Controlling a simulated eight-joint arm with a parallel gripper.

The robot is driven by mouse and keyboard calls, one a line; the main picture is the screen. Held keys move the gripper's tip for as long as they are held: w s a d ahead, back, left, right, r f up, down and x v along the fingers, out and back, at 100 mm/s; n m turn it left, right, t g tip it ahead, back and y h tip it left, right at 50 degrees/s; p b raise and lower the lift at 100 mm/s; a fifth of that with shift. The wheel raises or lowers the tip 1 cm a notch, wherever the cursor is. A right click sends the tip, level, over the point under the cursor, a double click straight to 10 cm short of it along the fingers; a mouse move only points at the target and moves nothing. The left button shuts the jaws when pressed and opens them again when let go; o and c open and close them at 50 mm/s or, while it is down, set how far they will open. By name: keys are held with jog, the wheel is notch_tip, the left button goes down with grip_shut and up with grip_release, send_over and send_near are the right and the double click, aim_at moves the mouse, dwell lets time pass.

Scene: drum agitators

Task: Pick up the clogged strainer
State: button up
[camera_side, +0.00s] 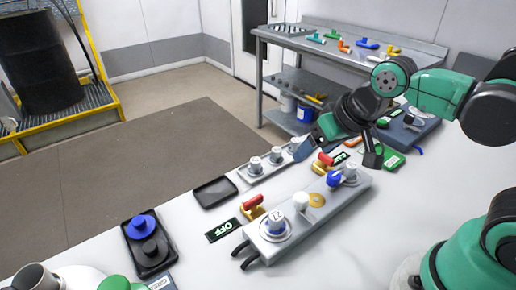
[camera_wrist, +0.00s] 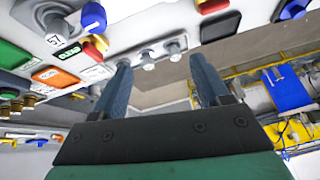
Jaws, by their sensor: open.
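I cannot tell for certain which thing is the clogged strainer. A gold disc (camera_side: 317,200) lies flat on the grey valve panel (camera_side: 275,245), beside a white knob (camera_side: 301,201); whether it is a strainer is unclear. Small grey knobs (camera_wrist: 148,62) show beyond the gap between the fingers.
Red-handled valves (camera_side: 253,203) and an OFF sign (camera_side: 224,230) lie along the panel. A black tray (camera_side: 214,192) is empty; another tray (camera_side: 150,262) holds blue and dark round parts. A metal bench (camera_side: 300,38) with coloured tools stands behind. A black drum (camera_side: 37,60) stands at left.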

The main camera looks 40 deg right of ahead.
aim_at(276, 216)
jog(key=a+f+m+g, duration=0.1)
jog(key=a+m, duration=0.1)
jog(key=a, duration=0.1)
jog(key=a+f+m+g, duration=0.1)
jog(key=a+m+g, duration=0.1)
jog(key=a+f+m+g, duration=0.1)
jog(key=a+m+g, duration=0.1)
jog(key=a, duration=0.1)
jog(key=shift+s+a+f, duration=0.3)
jog(key=shift+f, duration=0.05)
jog(key=shift+s+a+f+m+g+h, duration=0.1)
jog(key=shift+a+f+m+g+h, duration=0.15)
jog(key=shift+m, duration=0.25)
jog(key=shift+a+f, duration=0.1)
jog(key=shift+f, duration=2.7)
grip_shut()
